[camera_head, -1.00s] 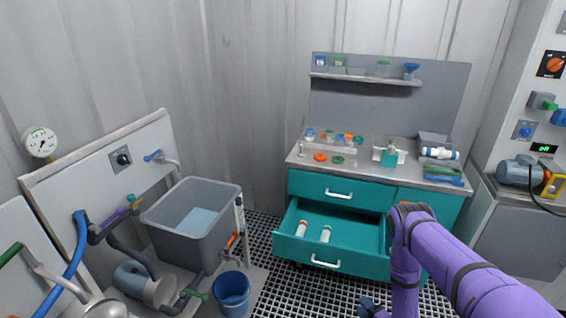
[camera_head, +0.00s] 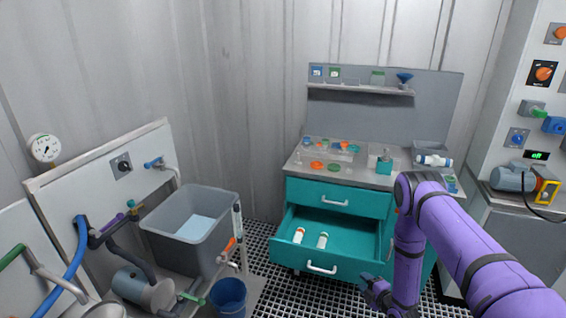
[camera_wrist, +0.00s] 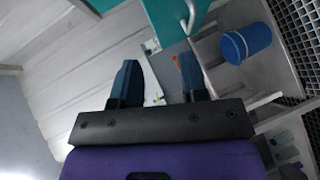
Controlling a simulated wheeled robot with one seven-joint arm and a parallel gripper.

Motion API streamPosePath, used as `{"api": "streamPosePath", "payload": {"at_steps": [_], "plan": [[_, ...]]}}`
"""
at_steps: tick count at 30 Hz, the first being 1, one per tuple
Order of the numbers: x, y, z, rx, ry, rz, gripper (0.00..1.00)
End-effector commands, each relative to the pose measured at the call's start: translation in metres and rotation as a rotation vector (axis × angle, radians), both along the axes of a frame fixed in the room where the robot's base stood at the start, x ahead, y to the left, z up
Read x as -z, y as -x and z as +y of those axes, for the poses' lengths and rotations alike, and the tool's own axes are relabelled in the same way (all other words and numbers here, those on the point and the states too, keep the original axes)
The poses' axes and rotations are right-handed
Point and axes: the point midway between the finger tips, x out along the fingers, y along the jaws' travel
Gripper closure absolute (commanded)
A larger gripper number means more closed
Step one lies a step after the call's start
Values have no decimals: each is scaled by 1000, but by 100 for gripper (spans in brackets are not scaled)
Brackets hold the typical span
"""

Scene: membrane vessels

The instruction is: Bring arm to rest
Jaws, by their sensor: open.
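My purple arm (camera_head: 455,230) reaches in from the right in the head view, bent at the elbow, with its forearm hanging down. My gripper (camera_head: 376,292) shows low in the head view, in front of the teal drawer unit and over the grating floor. In the wrist view my gripper (camera_wrist: 160,85) has two dark blue fingers spread apart with nothing between them. It is clear of every object.
The lower drawer (camera_head: 335,240) of the teal cabinet stands open with two small bottles inside. A grey tank (camera_head: 190,240) and a blue bucket (camera_head: 229,297) stand at left. A control panel (camera_head: 535,90) is at right. Grating floor lies free below.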

Motion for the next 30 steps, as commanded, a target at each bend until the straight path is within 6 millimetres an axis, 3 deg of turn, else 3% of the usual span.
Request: {"api": "streamPosePath", "payload": {"at_steps": [6,15,22,30], "plan": [[-74,-54,-7,70,-15,83,60],[-180,-98,-17,197,-62,210,60],[-265,-107,-25,309,-119,299,60],[-362,-94,-32,451,-207,398,60]]}}
